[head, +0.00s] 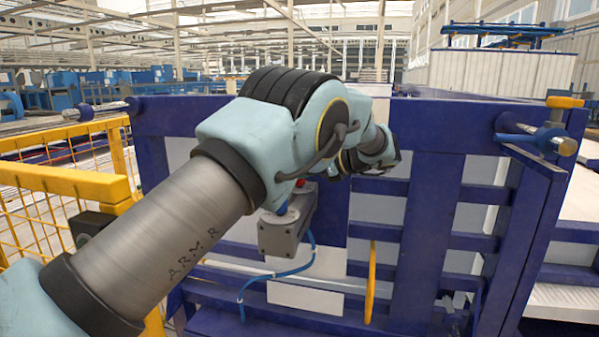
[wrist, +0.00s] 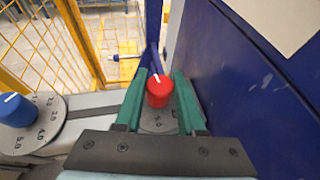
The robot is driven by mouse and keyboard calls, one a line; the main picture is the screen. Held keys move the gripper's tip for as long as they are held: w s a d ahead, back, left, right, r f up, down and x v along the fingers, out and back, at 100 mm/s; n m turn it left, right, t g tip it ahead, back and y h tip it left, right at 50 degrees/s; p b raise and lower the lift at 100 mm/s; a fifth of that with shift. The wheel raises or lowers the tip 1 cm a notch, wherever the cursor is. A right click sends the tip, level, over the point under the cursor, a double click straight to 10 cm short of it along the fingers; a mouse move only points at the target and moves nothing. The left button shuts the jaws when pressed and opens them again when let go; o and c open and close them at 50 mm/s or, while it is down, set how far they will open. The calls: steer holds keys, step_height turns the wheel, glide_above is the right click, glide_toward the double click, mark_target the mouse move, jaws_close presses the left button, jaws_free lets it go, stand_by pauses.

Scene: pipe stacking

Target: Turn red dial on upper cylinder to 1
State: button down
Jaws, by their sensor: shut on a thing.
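The red dial (wrist: 158,92) sits between the green fingers of my gripper (wrist: 160,80) in the wrist view, and they are shut on it. A short white mark on its top points away from my wrist, slightly left. Its grey scale plate (wrist: 160,122) shows below it, partly covered by the fingers; a 5.0 seems legible, the other numbers are hidden. A blue dial (wrist: 15,110) stands on a second numbered plate at the left. In the head view a bit of red dial (head: 300,183) shows above the grey cylinder housing (head: 280,238); my arm hides my gripper.
A dark blue frame (head: 430,225) stands close behind the dials; its wall (wrist: 240,75) runs along the right in the wrist view. A blue hose (head: 290,266) hangs below the housing. A yellow fence (head: 60,180) stands at the left.

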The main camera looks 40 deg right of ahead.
steer(key=c, duration=0.5)
jaws_free()
steer(key=b+v, duration=0.2)
steer(key=v, duration=0.8)
steer(key=shift+s+b, duration=0.35)
steer(key=shift+r, duration=0.1)
